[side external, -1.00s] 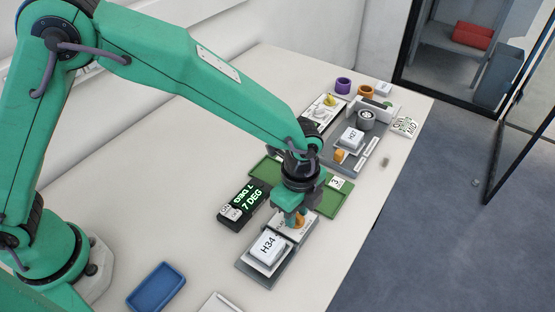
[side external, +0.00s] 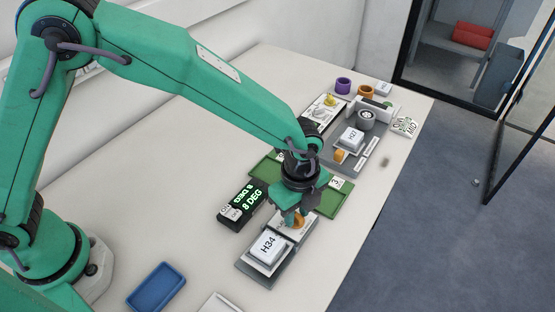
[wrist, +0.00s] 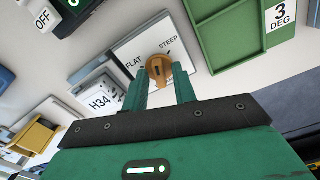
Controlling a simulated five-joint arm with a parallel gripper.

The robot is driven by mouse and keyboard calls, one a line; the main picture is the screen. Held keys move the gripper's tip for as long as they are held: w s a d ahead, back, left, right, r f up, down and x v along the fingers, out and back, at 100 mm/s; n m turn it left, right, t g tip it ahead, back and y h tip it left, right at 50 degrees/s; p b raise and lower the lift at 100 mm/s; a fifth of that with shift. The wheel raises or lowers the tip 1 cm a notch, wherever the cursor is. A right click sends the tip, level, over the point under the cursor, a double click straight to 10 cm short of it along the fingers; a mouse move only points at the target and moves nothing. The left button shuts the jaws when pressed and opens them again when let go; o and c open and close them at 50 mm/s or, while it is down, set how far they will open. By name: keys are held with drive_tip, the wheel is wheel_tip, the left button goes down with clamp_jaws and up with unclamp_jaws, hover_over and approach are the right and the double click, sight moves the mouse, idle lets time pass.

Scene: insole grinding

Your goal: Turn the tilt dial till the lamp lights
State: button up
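The tilt dial (wrist: 158,70) is an orange knob on a white plate marked FLAT and STEEP in the wrist view. It also shows partly under my gripper in the side view (side external: 299,222). My gripper (wrist: 161,68) has one finger on each side of the dial and is closed on it. A black readout (side external: 242,199) beside the plate shows 8 DEG in green. White OFF tag (wrist: 43,20) sits by the readout in the wrist view. I cannot make out a lit lamp.
A white block marked H34 (side external: 268,246) sits on a grey fixture in front of the dial. A green tray (side external: 336,201) with a 3 DEG card lies behind. A blue tray (side external: 156,288) is at the front left. A second fixture with block H27 (side external: 352,138) stands farther back.

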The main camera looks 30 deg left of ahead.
drive_tip(key=shift+r, duration=0.1)
drive_tip(key=shift+r, duration=3.45)
drive_tip(key=shift+w+a+r, duration=0.1)
drive_tip(key=shift+a+r, duration=0.25)
drive_tip(key=shift+a, duration=0.05)
drive_tip(key=s+a+r+n+t+h, duration=0.1)
drive_tip(key=a+r+n, duration=0.45)
drive_tip(key=a, duration=0.25)
drive_tip(key=s+a+r+n+t, duration=0.1)
drive_tip(key=s+a+r+n, duration=0.1)
drive_tip(key=a+r+n, duration=0.5)
drive_tip(key=s+a+r+n+t+y, duration=0.1)
drive_tip(key=s+a+n+t, duration=0.2)
drive_tip(key=s+a+n, duration=0.6)
drive_tip(key=s+a, duration=0.2)
drive_tip(key=a, duration=0.4)
drive_tip(key=shift+r+t, duration=0.3)
